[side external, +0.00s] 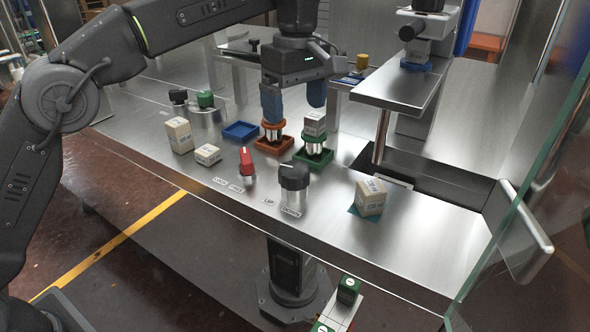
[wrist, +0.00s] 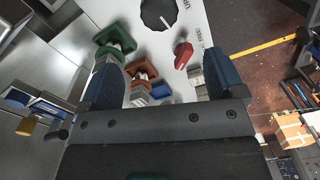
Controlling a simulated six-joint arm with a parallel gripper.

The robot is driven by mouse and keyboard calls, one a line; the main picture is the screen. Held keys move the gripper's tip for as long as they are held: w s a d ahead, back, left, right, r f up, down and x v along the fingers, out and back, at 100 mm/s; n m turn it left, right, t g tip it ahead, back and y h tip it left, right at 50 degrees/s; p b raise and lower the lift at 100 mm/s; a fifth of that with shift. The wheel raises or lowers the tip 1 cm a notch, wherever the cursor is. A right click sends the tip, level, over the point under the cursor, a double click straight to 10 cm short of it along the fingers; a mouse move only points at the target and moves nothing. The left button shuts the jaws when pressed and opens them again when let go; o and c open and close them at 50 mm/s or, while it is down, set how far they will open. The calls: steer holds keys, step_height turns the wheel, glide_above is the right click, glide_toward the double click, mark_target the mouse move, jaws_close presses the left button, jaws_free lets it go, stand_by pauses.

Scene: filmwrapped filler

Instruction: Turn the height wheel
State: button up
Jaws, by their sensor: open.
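The height wheel (side external: 294,178) is a black knob on a pale metal post near the table's front edge, beside UP and DOWN labels. It also shows at the top of the wrist view (wrist: 158,13), partly cut off by the frame edge. My gripper (side external: 294,108) has its blue fingers apart and pointing down, above and behind the wheel, touching neither it nor the red lever. In the wrist view my gripper (wrist: 162,62) has nothing between its fingers. The red lever (side external: 247,162) stands left of the wheel, by LOCK and FREE labels.
Orange (side external: 274,144) and green (side external: 313,157) trays with upright items stand behind the wheel, below my gripper. A blue tray (side external: 240,131) is farther left. A box (side external: 370,197) stands right of the wheel. A glass panel (side external: 530,170) rises at far right.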

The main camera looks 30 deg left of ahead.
mark_target(295, 168)
step_height(295, 168, down, 14)
steer(key=shift+s+f, duration=0.1)
steer(key=shift+s, duration=0.05)
stand_by(0.5)
steer(key=shift+c, duration=0.3)
steer(key=c, duration=0.9)
steer(key=shift+o, duration=0.2)
